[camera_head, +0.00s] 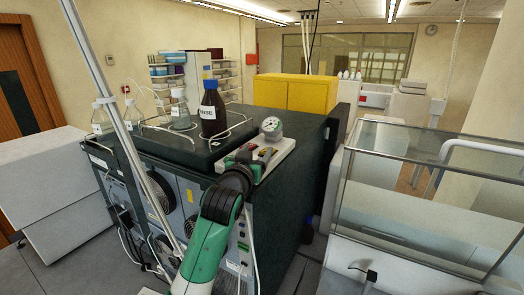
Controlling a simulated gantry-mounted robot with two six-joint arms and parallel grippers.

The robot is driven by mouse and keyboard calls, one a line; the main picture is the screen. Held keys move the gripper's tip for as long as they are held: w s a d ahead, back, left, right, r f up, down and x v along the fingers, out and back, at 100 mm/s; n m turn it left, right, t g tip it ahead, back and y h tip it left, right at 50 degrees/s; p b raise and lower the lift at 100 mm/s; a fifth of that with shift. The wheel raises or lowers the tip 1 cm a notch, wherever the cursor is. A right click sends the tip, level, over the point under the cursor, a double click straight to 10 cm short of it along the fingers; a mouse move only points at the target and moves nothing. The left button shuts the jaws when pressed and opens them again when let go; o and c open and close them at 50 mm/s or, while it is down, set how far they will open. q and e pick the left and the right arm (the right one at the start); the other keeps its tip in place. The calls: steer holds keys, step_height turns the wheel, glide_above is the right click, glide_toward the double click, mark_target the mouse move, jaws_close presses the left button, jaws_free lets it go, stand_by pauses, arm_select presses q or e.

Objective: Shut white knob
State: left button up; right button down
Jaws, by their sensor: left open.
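My left arm, green and black, reaches up from the bottom middle. Its gripper (243,156) is open at the near left edge of a pale valve panel (281,152) on the dark bench top. A round white-faced gauge (272,125) stands at the back of this panel. Small red and yellow parts (263,152) sit on the panel just right of the gripper. I cannot make out a white knob; the gripper and wrist cover part of the panel. I cannot tell whether the gripper touches anything. My right gripper is not in view.
A dark bottle (212,110) with a blue cap and clear flasks (180,112) stand on a black tray left of the panel. A glass-walled enclosure (421,190) stands at the right. Yellow cabinets (296,93) are behind. A pale metal pole (108,95) crosses the left side.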

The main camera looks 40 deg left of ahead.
arm_select(q)
steer(key=shift+s, duration=0.1)
jaws_close()
steer(key=shift+h, duration=0.3)
steer(key=shift+d+m+t+h, duration=0.2)
steer(key=shift+m+t+h, duration=0.3)
steer(key=shift+m+h, duration=0.6)
steer(key=h, duration=0.1)
steer(key=m+h, duration=0.1)
steer(key=shift+d+h, duration=0.2)
steer(key=shift+h, duration=0.1)
steer(key=m+h+b, duration=0.2)
steer(key=h, duration=0.1)
steer(key=shift+d+f+t, duration=0.15)
steer(key=shift+d+t, duration=0.15)
steer(key=shift+d+m+h+b, duration=0.2)
steer(key=shift+m+h+b, duration=0.1)
steer(key=shift+m+h, duration=0.4)
steer(key=shift+d+m+h+b, duration=0.15)
steer(key=shift+m+h+b, duration=0.25)
steer(key=shift+h, duration=0.5)
